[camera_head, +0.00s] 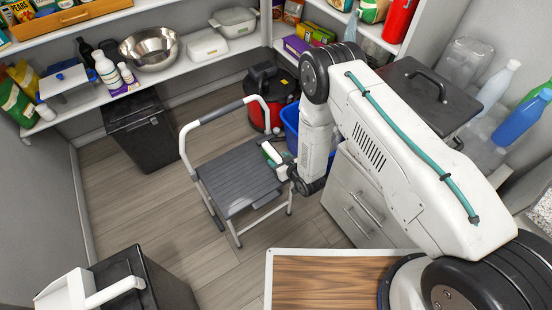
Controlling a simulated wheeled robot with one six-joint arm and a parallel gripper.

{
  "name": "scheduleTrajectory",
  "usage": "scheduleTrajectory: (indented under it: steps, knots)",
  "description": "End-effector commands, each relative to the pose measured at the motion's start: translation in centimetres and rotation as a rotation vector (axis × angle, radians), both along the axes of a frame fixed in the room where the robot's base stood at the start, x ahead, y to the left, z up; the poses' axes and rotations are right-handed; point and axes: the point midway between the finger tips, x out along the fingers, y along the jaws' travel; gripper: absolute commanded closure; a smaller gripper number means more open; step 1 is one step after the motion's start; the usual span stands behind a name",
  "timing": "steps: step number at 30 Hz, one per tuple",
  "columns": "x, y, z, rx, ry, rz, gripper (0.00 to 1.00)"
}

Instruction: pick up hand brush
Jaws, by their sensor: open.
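My gripper (277,167) is small in the head view, at the end of my arm beside the right edge of the step stool's grey top. It is open; its fingertips are hard to make out. A small white and green thing (269,152) shows right at my gripper, over or on the stool's top. It may be the hand brush, but it is too small and partly covered to be sure. I cannot tell whether the gripper touches it.
The step stool (236,180) stands on the wood floor. A red and black vacuum (268,92) and a blue bin (291,118) are behind it. A black bin (140,135) is at left. A white dustpan-like thing (75,290) lies at the lower left. A drawer cabinet (350,200) stands right.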

Motion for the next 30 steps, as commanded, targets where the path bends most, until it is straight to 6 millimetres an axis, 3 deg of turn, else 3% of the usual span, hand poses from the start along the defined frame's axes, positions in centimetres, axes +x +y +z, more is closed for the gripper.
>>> scheduleTrajectory:
  steps: [8,13,14,24,30]
  knots:
    - [0.3,0.0,-0.1,0.0,0.0,-0.002,0.47]
    - [0.3,0.0,-0.1,0.0,0.0,-0.003,0.94]
    - [0.3,0.0,-0.1,0.0,0.0,-0.003,0.96]
    - [0.3,0.0,0.1,0.0,0.0,-0.003,0.97]
    - [0.4,0.0,1.5,0.001,-0.002,-0.003,0.97]
